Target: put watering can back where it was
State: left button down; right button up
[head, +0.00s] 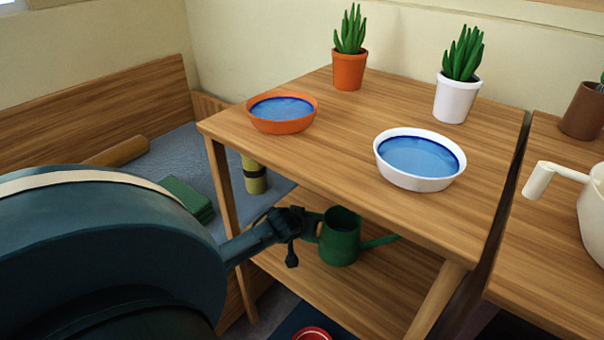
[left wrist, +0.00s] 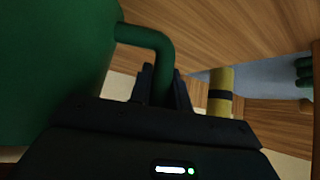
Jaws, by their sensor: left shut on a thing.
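The green watering can (head: 340,240) is upright at the lower shelf (head: 378,288) of the wooden table, below the tabletop's front edge. In the left wrist view the curved green handle (left wrist: 155,45) runs down between the fingers (left wrist: 165,88), with the can's body (left wrist: 50,60) filling the left. I cannot tell whether the can's base touches the shelf. My right gripper is not in view.
On the tabletop (head: 330,160) stand an orange bowl (head: 300,127) and a white bowl (head: 410,183) of water, and two potted plants behind them. A table leg (head: 222,190) is close to my left arm. A yellow cylinder (head: 255,180) stands behind. A white pot (head: 592,210) is far right.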

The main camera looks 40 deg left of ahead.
pick_arm(q)
jog(key=shift+w+f, duration=0.1)
jog(key=shift+f, duration=0.5)
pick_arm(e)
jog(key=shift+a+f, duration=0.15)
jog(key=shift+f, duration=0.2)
pick_arm(q)
jog(key=shift+f, duration=0.1)
jog(key=c, duration=1.3)
grip_release()
jog(key=shift+f, duration=0.1)
